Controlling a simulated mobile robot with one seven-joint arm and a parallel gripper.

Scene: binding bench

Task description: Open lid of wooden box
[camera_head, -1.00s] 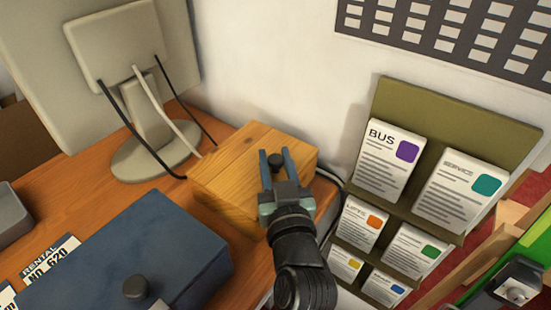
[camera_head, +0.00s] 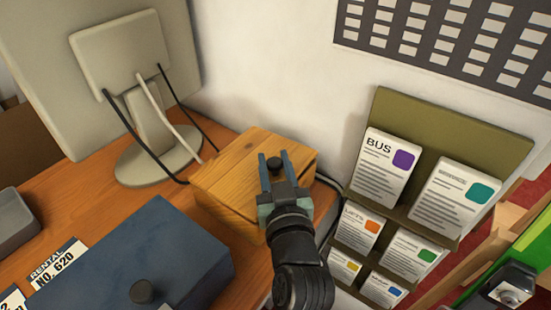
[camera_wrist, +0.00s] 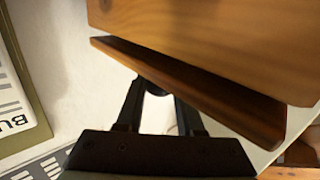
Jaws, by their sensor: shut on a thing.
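The wooden box (camera_head: 228,215) stands at the back right of the desk, against the wall. A dark gap shows between the lid (camera_wrist: 190,85) and the box body (camera_wrist: 215,40), so the lid appears slightly raised and tilted.
A monitor (camera_head: 120,60) stands left of the box, its cables running close by. A blue box (camera_head: 130,255) with a knob lies in front on the desk (camera_head: 75,195). A leaflet rack (camera_head: 430,130) hangs on the wall at right.

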